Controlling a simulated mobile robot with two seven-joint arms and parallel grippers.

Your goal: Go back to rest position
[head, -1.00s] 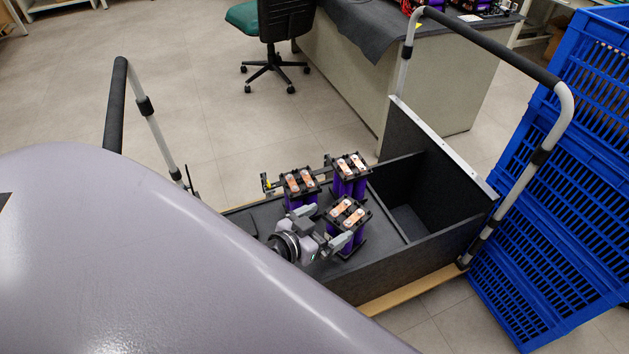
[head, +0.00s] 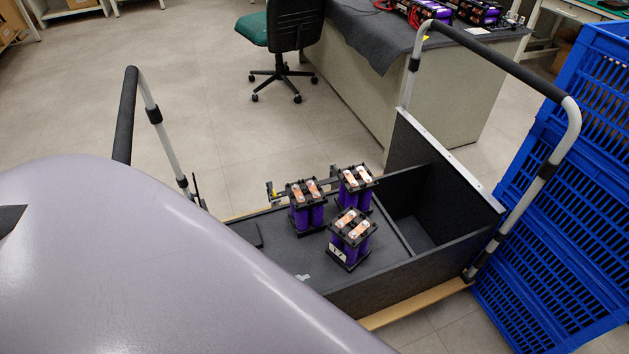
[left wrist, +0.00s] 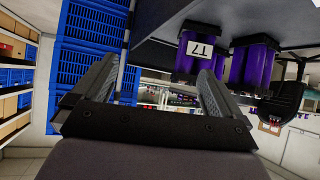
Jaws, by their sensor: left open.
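My left gripper (left wrist: 155,95) shows in the left wrist view with its two fingers spread apart and nothing between them. Part of a purple battery module (left wrist: 195,65) with a white label shows beyond the right finger, apart from it. In the head view no gripper shows; my own grey body fills the lower left. Three purple battery modules with copper busbars stand upright on the dark cart tray: the left module (head: 301,218), the back module (head: 350,200) and the front module (head: 343,253).
The cart tray (head: 290,255) has dark walls, an empty compartment (head: 416,225) at right and tall handles (head: 125,115). Blue crates (head: 560,240) are stacked at far right. A desk (head: 370,85) and an office chair (head: 285,40) stand behind. Floor is clear at upper left.

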